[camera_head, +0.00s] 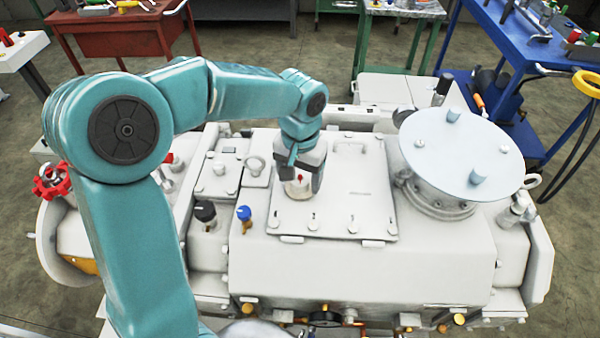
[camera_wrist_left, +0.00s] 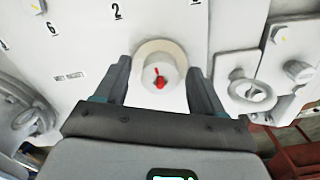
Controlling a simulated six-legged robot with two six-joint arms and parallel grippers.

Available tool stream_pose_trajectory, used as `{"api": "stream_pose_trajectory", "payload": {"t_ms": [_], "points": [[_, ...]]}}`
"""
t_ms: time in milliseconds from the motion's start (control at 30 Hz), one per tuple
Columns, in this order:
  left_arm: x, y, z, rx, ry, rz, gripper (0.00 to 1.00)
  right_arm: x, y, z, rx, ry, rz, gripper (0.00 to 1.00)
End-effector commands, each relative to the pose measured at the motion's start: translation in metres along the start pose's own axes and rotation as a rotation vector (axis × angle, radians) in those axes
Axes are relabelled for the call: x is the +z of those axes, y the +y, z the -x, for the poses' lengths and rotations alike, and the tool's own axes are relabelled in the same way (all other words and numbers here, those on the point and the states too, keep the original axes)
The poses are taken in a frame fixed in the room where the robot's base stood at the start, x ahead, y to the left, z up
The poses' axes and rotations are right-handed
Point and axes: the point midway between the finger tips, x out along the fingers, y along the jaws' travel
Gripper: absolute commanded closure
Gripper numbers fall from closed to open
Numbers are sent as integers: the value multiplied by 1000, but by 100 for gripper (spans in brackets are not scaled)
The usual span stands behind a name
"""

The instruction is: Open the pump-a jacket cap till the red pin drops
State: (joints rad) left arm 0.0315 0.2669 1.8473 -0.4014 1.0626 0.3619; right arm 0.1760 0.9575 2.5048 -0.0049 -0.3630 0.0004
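The jacket cap (camera_wrist_left: 153,64) is a pale round knob on a lighter ring in the pump's flat top plate, with a red pin or pointer (camera_wrist_left: 160,80) on its face. In the head view the cap (camera_head: 297,189) shows low between my fingers, with a bit of red on it. My left gripper (camera_head: 303,184) points down over it from above. In the left wrist view the fingers stand apart, one on each side of the cap, with a gap at the left finger; whether the right finger touches cannot be told. My right gripper is not in view.
The top plate (camera_head: 352,190) has several bolts and printed numbers. A lifting eye (camera_wrist_left: 251,94) stands beside it. A blue knob (camera_head: 244,213) and a black knob (camera_head: 205,212) sit nearby. A large round lid (camera_head: 460,155) rises at right. A blue tool cart (camera_head: 500,38) stands behind.

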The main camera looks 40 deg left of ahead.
Motion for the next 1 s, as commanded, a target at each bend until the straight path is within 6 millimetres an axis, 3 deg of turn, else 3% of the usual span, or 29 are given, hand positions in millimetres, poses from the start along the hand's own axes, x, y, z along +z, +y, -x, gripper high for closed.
{"api": "stream_pose_trajectory", "payload": {"t_ms": [367,467,800,1000], "points": [[-2,0,10,0,10,1,31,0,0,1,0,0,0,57],[-2,0,27,1,12,2,31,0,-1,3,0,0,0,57],[-2,0,117,2,11,1,31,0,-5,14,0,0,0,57],[-1,0,152,0,7,0,31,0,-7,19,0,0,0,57]]}}
